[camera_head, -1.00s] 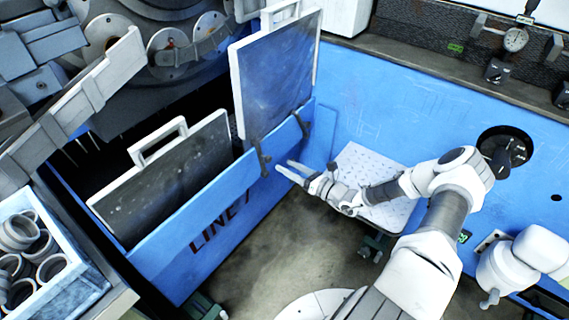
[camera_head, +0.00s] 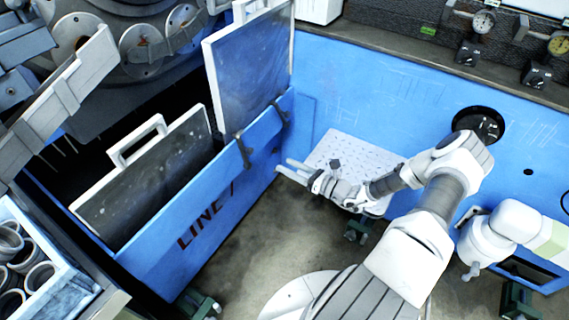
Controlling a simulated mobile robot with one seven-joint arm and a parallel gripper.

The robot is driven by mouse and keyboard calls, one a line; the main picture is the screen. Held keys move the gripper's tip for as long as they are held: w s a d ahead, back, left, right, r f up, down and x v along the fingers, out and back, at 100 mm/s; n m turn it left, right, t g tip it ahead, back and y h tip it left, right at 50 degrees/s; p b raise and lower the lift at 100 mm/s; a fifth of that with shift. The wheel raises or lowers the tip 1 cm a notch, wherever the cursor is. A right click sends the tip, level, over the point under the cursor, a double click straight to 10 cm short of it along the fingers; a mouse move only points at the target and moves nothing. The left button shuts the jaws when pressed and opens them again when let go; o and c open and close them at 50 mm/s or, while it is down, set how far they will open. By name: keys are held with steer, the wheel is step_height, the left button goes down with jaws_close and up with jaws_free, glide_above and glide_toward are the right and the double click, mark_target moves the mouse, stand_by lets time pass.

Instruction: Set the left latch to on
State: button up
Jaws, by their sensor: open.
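The left latch (camera_head: 243,150) is a dark, narrow bar on the upper edge of the blue front panel (camera_head: 165,242) marked LINE. It stands roughly upright, with its top tilted slightly left. A second dark latch (camera_head: 282,108) sits farther right along the same edge. My gripper (camera_head: 281,167) is to the right of the left latch and a little lower in the picture, in front of the panel. Its two pale fingers are apart, pointing left toward the panel, with nothing between them. The gripper appears apart from the latch.
A bin of grey rings (camera_head: 75,278) is at lower left. The floor (camera_head: 255,250) below the gripper is clear.

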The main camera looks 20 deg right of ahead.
steer(key=shift+v, duration=2.6)
steer(key=shift+s+d+p, duration=0.1)
steer(key=shift+p, duration=0.2)
steer(key=p+v, duration=0.1)
steer(key=v, duration=1.6)
steer(key=shift+p, duration=0.35)
steer(key=shift+s, duration=0.1)
